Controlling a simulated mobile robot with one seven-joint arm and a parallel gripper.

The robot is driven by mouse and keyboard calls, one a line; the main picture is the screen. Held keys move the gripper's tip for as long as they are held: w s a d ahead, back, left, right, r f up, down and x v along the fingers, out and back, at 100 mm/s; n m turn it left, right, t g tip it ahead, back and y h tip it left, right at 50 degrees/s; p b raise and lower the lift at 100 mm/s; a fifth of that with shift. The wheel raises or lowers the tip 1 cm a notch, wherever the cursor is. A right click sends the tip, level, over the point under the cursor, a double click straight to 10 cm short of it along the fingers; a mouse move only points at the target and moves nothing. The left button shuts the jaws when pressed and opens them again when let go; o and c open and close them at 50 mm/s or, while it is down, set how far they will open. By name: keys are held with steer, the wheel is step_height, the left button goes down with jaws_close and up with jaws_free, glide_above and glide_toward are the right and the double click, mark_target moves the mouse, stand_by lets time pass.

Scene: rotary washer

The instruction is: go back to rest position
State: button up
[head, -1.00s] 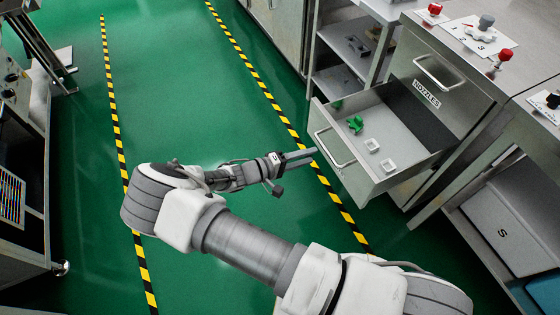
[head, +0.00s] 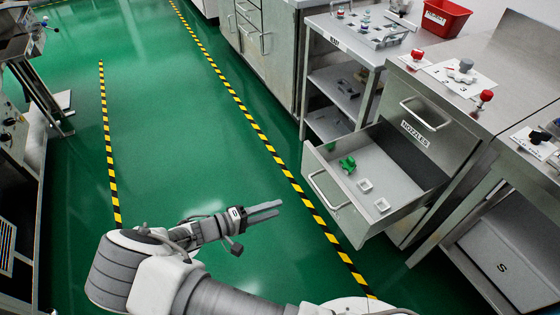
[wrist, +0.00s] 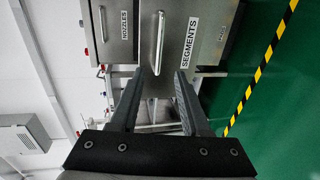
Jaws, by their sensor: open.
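My gripper (head: 280,209) is open, with two parallel grey fingers apart and nothing between them. My arm is bent in the lower part of the head view.
The open drawer holds a green part (head: 347,164) and two small white square pieces (head: 365,186). Steel counters line the right, with a red bin (head: 444,17) at the back. A dark machine stands at the left. The green floor between the yellow-black stripes (head: 245,115) is clear.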

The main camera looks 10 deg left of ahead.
steer(key=d+r+m+g+y, duration=0.4)
steer(key=d+r, duration=0.3)
steer(key=r, duration=0.4)
steer(key=d+r+m+g+y, duration=0.2)
steer(key=d+r+g+y, duration=0.35)
steer(key=r, duration=0.65)
steer(key=s+d+r+m+t+y, duration=0.25)
steer(key=s+d+r+t, duration=0.35)
steer(key=s+d+r, duration=0.8)
step_height(320, 180, up, 17)
steer(key=a+p, duration=0.1)
steer(key=p, duration=1.5)
steer(key=shift+w+a+f+n, duration=0.15)
steer(key=shift+w+a+n, duration=0.1)
steer(key=shift+w+n, duration=0.2)
steer(key=shift+d+g, duration=0.15)
steer(key=shift+g, duration=0.1)
